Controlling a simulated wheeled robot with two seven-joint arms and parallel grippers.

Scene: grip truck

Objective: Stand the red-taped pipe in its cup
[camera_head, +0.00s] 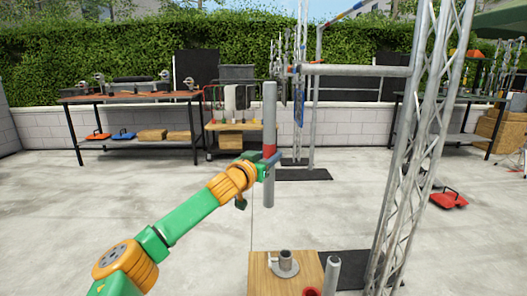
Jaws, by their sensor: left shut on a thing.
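The red-taped pipe (269,110) is a grey tube held upright in the middle of the view, with a red band (269,151) partway down. My left gripper (268,166) is shut on the pipe just below or at the red band. The pipe's lower end hangs in the air. Below and slightly right, a metal cup on a round flange (285,264) is fixed to a wooden board (262,284). A red ring (311,292) shows at the bottom edge, partly cut off; I cannot tell if it marks another cup. My right gripper is not in view.
A short grey pipe (332,272) stands at the board's right side. A metal truss (412,150) rises to the right, with a horizontal bar (358,70) behind the held pipe. A long table (130,97) and a cart (232,127) stand at the back. The concrete floor at left is clear.

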